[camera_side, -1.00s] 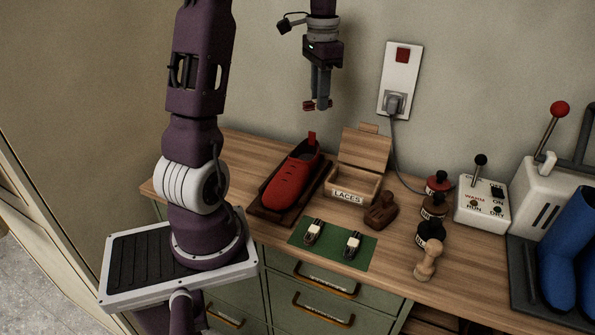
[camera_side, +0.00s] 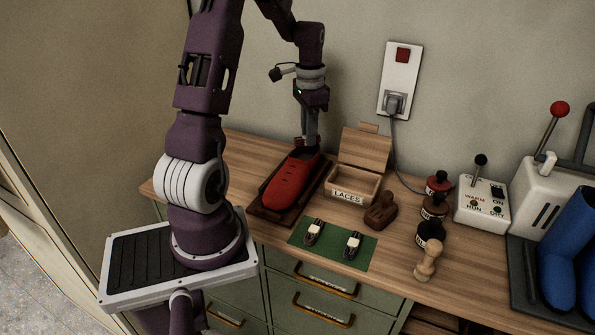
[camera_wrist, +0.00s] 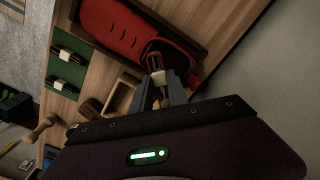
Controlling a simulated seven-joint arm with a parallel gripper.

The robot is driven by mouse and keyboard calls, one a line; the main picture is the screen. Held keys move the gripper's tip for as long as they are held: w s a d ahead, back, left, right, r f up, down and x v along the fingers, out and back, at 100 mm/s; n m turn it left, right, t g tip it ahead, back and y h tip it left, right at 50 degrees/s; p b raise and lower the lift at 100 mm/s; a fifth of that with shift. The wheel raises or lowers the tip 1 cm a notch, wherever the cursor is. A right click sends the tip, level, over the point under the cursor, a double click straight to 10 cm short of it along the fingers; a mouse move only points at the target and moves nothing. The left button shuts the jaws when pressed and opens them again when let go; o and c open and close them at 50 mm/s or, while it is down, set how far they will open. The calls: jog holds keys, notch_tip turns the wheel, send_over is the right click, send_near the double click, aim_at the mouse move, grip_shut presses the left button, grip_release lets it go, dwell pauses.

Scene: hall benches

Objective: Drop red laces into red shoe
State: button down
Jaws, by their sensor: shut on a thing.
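The red shoe (camera_side: 287,186) lies on a dark brown tray (camera_side: 262,208) at the left of the bench, toe toward the front. In the wrist view the shoe (camera_wrist: 118,30) shows with its dark opening close to my fingertips. My gripper (camera_side: 309,143) points down at the heel end of the shoe, over its opening. It is shut on the red laces (camera_side: 299,141), of which only a small red bit shows in the side view. In the wrist view a small banded bundle sits between my fingers (camera_wrist: 157,80). Whether it touches the shoe is unclear.
An open wooden box marked LACES (camera_side: 351,190) stands right of the shoe, seemingly empty. A green mat (camera_side: 332,246) with two dark banded lace bundles lies in front.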

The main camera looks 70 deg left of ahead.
jog(key=shift+f, duration=0.15)
jog(key=c, duration=1.2)
grip_release()
notch_tip(320, 180, up, 7)
jog(key=shift+r, duration=0.1)
